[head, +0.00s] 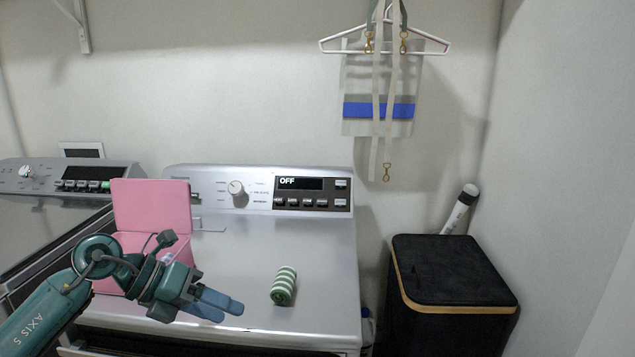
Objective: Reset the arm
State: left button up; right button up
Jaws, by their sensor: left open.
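My left arm comes in from the lower left of the head view. Its gripper (222,305) is open, with nothing seen between its fingers, over the front left part of the washer top (320,240). A pink box (152,205) with its lid raised stands behind the gripper and is partly hidden by the arm. A green-and-white striped roll (284,286) lies on the washer to the right of the gripper, apart from it. My right gripper is not in view.
The washer's control panel (270,192) reads OFF. A second machine (70,185) stands at the left. A black hamper (450,270) stands right of the washer, with a white tube (460,210) behind it. A hanger (385,45) holds a bag on the wall.

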pick_arm(q)
jog(key=s+d+n+t+h+p, duration=0.2)
jog(key=s+d+n+t+h, duration=0.3)
jog(key=d+n+t+h, duration=0.55)
jog(key=s+a+f+n+y, duration=0.3)
jog(key=s+f+n+y, duration=0.2)
jog(key=f+n, duration=0.3)
jog(key=s+a+f+n+g+y, duration=0.1)
jog(key=s+a+f+n+y, duration=0.1)
jog(key=s+f+n+y, duration=0.3)
jog(key=s+a+f+n+g+y+p, duration=0.1)
jog(key=s+a+f+n+y, duration=0.2)
jog(key=f+n, duration=0.8)
jog(key=s+n+y, duration=0.2)
jog(key=y, duration=0.2)
jog(key=shift+s+a, duration=0.15)
jog(key=shift+a, duration=0.2)
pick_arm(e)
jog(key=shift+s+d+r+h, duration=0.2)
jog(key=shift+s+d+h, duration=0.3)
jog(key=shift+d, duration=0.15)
pick_arm(q)
jog(key=shift+g, duration=0.25)
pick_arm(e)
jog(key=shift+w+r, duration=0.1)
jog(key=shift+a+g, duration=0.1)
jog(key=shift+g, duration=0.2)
